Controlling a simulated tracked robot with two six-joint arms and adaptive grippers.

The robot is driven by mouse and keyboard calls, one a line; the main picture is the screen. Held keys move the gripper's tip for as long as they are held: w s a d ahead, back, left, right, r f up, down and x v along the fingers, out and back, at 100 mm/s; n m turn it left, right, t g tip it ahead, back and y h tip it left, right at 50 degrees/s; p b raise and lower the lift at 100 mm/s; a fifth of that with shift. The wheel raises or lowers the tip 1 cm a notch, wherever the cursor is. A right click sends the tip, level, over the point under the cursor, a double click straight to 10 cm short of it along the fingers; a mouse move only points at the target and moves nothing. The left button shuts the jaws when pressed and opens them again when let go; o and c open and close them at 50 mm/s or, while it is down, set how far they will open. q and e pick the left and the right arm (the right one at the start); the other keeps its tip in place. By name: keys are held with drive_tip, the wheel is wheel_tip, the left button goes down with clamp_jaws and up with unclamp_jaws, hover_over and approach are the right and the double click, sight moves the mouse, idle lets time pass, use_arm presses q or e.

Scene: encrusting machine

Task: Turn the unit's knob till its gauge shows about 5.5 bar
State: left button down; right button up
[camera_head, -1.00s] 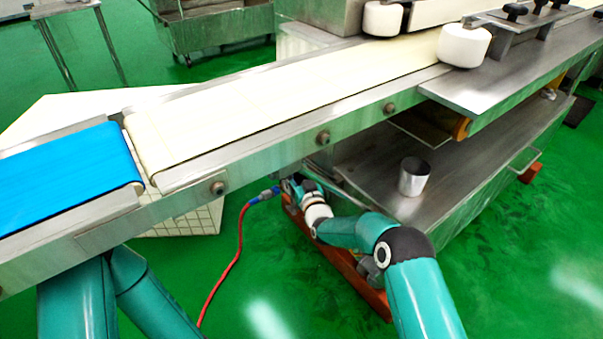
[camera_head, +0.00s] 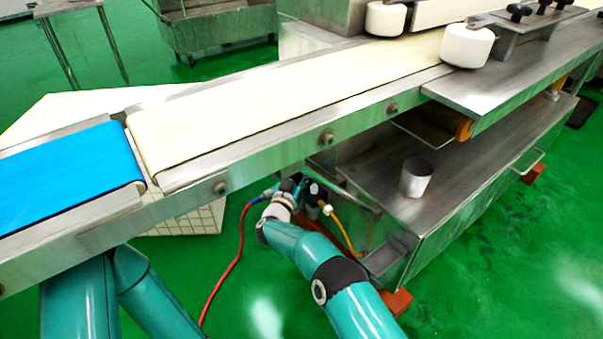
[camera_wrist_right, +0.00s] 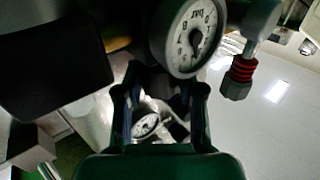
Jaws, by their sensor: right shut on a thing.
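The unit's round white gauge (camera_wrist_right: 190,38) with a dark rim stands just beyond my right gripper (camera_wrist_right: 160,92) in the right wrist view. Its printing appears turned over, and the needle's reading is too unclear to tell. My right gripper is shut on the knob, which is mostly hidden between and behind the fingers. In the head view my right gripper (camera_head: 290,188) is at the small dark unit (camera_head: 315,190) below the conveyor. A smaller dial face (camera_wrist_right: 146,125) shows between the fingers. My left arm enters at lower left, but its gripper is not in view.
The conveyor (camera_head: 270,142) runs above the unit. A red hose (camera_head: 236,262) and a yellow hose (camera_head: 343,232) lead away from it. A red-banded fitting (camera_wrist_right: 241,72) sits beside the gauge.

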drive_tip(key=shift+r+h, duration=0.15)
drive_tip(key=shift+h, duration=0.15)
drive_tip(key=o, duration=0.9)
drive_tip(key=shift+c, duration=0.2)
drive_tip(key=shift+s+a, duration=0.15)
drive_tip(key=shift+s, duration=0.05)
drive_tip(key=v, duration=0.7)
